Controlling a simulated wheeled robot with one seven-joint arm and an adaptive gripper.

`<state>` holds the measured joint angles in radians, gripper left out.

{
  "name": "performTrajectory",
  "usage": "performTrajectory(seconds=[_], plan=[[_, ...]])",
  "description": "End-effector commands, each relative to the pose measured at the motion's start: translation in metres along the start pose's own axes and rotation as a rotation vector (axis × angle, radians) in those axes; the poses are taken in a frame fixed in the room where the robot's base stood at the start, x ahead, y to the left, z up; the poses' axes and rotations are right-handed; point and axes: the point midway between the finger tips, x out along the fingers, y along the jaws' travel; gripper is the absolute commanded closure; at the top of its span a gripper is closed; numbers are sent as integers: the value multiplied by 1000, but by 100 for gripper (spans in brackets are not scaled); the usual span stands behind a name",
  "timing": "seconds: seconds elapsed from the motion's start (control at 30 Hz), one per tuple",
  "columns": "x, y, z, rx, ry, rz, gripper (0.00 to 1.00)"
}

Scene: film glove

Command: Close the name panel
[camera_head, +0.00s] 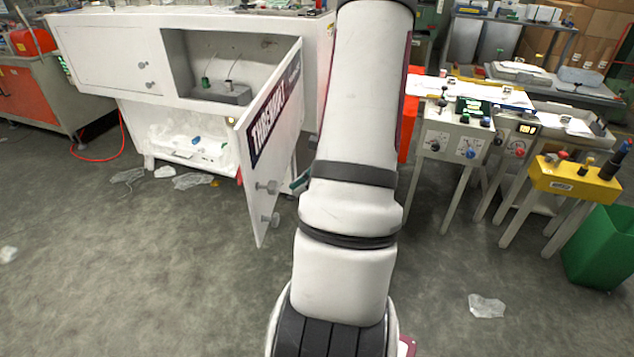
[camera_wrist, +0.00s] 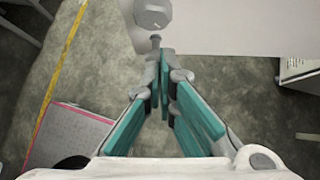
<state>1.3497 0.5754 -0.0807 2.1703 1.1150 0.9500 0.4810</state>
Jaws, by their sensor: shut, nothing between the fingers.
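The name panel (camera_head: 270,140) is a white door with a dark name label, swung open toward me on the white machine. Two grey knobs (camera_head: 267,187) stick out near its lower free edge. In the wrist view the white panel (camera_wrist: 235,25) fills the top right, and a grey knob (camera_wrist: 152,14) is just ahead of my fingertips. My gripper (camera_wrist: 164,88) has teal pads and is shut and empty. In the head view only a bit of teal shows right of the knobs; my arm hides the rest. I cannot tell whether the fingers touch the knob.
The white machine (camera_head: 100,50) has an open recess (camera_head: 225,60) with small fittings inside, left of the panel. Control stands (camera_head: 455,135), a yellow box (camera_head: 575,180) and a green bin (camera_head: 600,245) stand to the right. The floor in front is mostly clear, with plastic scraps.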

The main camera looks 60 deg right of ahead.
Motion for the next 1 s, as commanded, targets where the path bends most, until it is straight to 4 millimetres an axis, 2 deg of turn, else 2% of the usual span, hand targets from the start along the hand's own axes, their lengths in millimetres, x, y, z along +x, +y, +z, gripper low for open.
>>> performTrajectory(seconds=[0.2, 0.73, 0.87, 1.0], plan=[[14, 0, 14, 0, 1, 0, 100], [20, 1, 20, 3, 1, -3, 100], [32, 3, 31, 15, 0, -16, 100], [58, 6, 55, 45, 0, -47, 100]])
